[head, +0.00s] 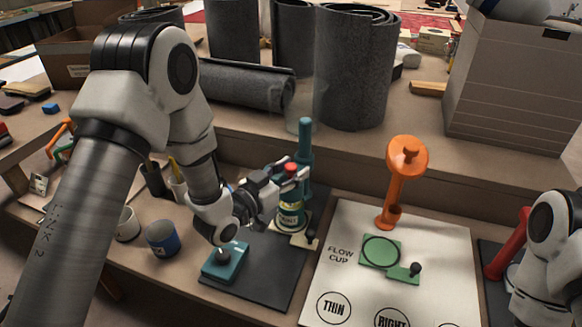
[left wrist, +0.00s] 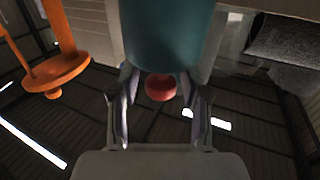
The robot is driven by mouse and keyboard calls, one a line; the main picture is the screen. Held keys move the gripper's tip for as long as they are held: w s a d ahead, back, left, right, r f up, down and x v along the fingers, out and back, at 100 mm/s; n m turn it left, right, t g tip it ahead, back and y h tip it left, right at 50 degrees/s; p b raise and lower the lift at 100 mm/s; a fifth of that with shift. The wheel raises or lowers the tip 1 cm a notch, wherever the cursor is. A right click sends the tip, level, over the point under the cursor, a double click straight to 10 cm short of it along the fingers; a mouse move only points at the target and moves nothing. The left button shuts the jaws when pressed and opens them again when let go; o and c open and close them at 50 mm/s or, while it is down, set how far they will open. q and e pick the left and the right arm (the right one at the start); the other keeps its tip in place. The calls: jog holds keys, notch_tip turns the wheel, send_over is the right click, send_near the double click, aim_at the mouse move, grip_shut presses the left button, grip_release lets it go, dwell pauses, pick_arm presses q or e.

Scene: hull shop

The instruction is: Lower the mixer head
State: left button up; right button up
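The mixer stand has a teal column (head: 305,150) on a dark mat; its head carries a red knob (head: 291,168). Below the head is a labelled can (head: 290,218). My left gripper (head: 284,181) is at the head, beside the red knob, partly covering it. In the left wrist view a teal cylinder (left wrist: 167,35) fills the top centre, and the red knob (left wrist: 160,87) lies between the two spread fingers, with gaps on both sides. Whether the fingers touch the teal part is unclear. My right arm (head: 548,255) is at the right edge; its gripper is out of view.
A teal block (head: 222,262) with a knob, a blue cup (head: 162,238) and a white cup (head: 127,224) stand near my left gripper. An orange stand (head: 398,185) rises from a white board (head: 440,225) with a green plate (head: 381,250). Grey rolls (head: 355,70) are behind.

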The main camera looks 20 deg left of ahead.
pick_arm(q)
jog(key=shift+r, duration=0.1)
jog(key=shift+s+a, duration=0.1)
jog(key=v, duration=1.1)
jog(key=shift+s, duration=0.3)
jog(key=shift+a, duration=0.15)
